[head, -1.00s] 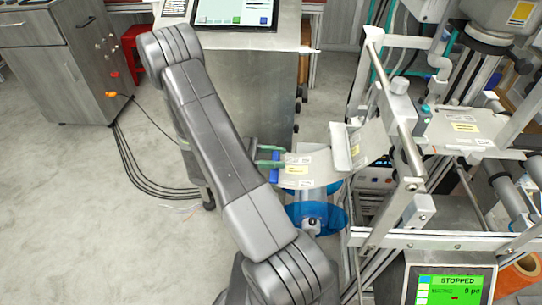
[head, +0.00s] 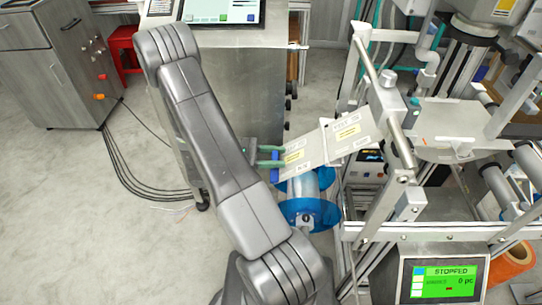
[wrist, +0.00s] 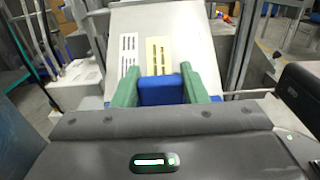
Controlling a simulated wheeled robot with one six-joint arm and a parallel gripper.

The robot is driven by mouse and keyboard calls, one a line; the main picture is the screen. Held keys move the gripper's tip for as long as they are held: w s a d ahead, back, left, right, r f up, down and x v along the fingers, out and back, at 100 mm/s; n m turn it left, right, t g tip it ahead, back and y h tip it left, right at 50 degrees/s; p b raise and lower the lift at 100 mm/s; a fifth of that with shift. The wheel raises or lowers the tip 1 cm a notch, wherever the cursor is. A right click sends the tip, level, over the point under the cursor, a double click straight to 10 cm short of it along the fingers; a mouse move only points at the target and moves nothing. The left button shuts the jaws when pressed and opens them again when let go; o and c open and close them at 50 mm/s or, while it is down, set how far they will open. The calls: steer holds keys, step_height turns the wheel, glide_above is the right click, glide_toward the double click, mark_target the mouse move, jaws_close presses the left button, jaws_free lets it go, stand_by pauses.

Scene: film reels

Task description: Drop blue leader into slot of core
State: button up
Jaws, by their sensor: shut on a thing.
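My gripper (head: 268,157) has green fingers and is shut on the blue leader (head: 275,168), the blue piece at the end of a pale labelled film strip (head: 312,152). In the wrist view the blue leader (wrist: 160,92) sits between the two green fingers, with the strip running away beyond it. In the head view the strip slopes up to the right towards the machine. The core (head: 303,190) is a pale cylinder between blue flanges, below and right of my gripper and apart from it. I cannot make out its slot.
The machine frame (head: 385,120) with metal bars stands close on the right. A screen (head: 445,283) reads STOPPED. A steel cabinet (head: 225,80) stands behind my gripper.

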steer(key=d+f+b, duration=0.1)
steer(key=d+f, duration=0.1)
steer(key=d, duration=0.5)
steer(key=shift+d+f+b, duration=0.3)
steer(key=shift+b, duration=0.1)
stand_by(0.8)
steer(key=shift+w, duration=0.15)
stand_by(1.0)
